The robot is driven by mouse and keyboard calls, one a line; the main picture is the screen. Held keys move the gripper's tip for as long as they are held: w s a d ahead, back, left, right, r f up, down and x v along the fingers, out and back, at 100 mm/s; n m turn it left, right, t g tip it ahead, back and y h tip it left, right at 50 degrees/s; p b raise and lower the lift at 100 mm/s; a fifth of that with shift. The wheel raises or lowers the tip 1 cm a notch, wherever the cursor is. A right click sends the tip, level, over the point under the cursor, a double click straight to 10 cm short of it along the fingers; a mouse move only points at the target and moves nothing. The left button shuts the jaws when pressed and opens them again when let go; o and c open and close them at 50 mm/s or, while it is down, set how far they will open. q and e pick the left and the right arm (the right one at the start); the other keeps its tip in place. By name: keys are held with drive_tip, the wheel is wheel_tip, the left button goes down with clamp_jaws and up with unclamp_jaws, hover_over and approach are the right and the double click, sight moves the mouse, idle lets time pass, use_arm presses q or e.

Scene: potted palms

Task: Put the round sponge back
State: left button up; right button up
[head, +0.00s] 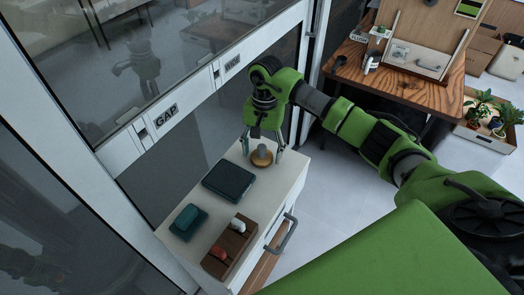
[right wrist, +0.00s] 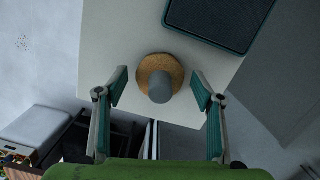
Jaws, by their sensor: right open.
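The round sponge (head: 261,157) is a tan-orange disc with a grey knob on top. It sits near the far end of a white cabinet top (head: 188,255). My right gripper (head: 262,148) is above it, pointing down, with its fingers apart on either side. In the right wrist view the sponge (right wrist: 148,66) lies between the two open fingers, a little beyond their tips, with gaps on both sides. My left gripper is not in view.
A dark flat tray (head: 229,181) lies beside the sponge. A teal block (head: 188,221) and a brown wooden holder (head: 215,265) with a red and a white item stand nearer. A glass partition (head: 170,118) runs along the left. A drawer handle (head: 283,235) sticks out at right.

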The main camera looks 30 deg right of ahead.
drive_tip(key=shift+r, duration=0.1)
drive_tip(key=shift+r, duration=0.15)
wheel_tip(320, 180, up, 12)
drive_tip(key=w+d+b, duration=0.1)
drive_tip(key=b, duration=0.3)
drive_tip(key=shift+f, duration=0.2)
